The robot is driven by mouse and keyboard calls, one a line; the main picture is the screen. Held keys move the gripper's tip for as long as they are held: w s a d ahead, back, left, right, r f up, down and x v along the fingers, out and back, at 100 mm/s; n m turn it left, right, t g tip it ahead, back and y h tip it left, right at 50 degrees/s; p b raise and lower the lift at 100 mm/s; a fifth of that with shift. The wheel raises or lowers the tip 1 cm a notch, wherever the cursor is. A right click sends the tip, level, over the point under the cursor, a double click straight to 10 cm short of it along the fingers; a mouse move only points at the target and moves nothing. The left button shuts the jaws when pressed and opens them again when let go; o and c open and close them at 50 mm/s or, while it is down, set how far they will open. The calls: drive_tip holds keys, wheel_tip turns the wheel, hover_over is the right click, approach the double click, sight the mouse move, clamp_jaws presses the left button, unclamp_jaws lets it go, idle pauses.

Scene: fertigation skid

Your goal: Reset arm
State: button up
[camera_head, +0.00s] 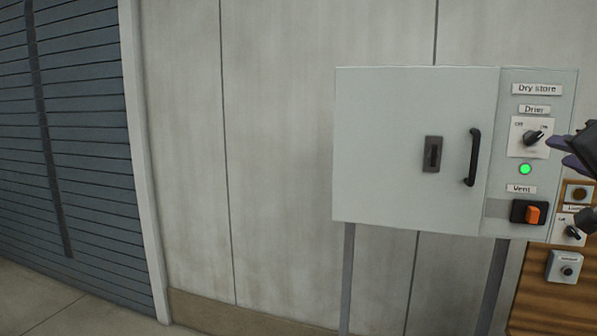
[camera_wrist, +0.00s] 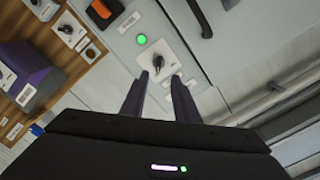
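My gripper (camera_wrist: 160,78) is open in the wrist view, its two dark fingers apart with nothing between them. The Drier knob (camera_wrist: 157,64) on its white plate lies just beyond the fingertips. In the head view my gripper (camera_head: 560,146) enters from the right edge, close to the Drier knob (camera_head: 533,138); only part of it shows. That knob is turned toward On. The green lamp (camera_head: 525,169) below it is lit and also shows in the wrist view (camera_wrist: 142,39). Most of my arm is out of view.
The grey Dry store cabinet (camera_head: 390,130) is closed, with a black handle (camera_head: 473,157) and a latch (camera_head: 432,154). An orange Vent switch (camera_head: 532,213) sits low on its panel. A wooden board (camera_head: 528,300) with controls adjoins at right. Open floor lies left, before a shutter (camera_head: 85,150).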

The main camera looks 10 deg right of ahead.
drive_tip(key=w+a+f+n+y, duration=0.4)
drive_tip(key=w+a+f, duration=0.2)
drive_tip(key=w+a, duration=0.3)
drive_tip(key=s+a+f+n+g+y, duration=0.1)
drive_tip(key=a+f+n+g+y, duration=0.15)
drive_tip(key=a+f, duration=0.6)
drive_tip(key=s+a+f+n+g+y, duration=0.25)
drive_tip(key=a+f, duration=0.35)
drive_tip(key=a, duration=0.6)
drive_tip(key=s+a+f+n+g, duration=0.2)
drive_tip(key=s+a+f, duration=0.3)
drive_tip(key=s+f, duration=0.3)
drive_tip(key=s+a+f+n+g, duration=0.3)
drive_tip(key=s+a+f, duration=0.3)
drive_tip(key=s+f, duration=0.2)
wheel_tip(320, 180, down, 3)
drive_tip(key=shift+r+n+h, duration=0.15)
drive_tip(key=shift+n+h, duration=0.15)
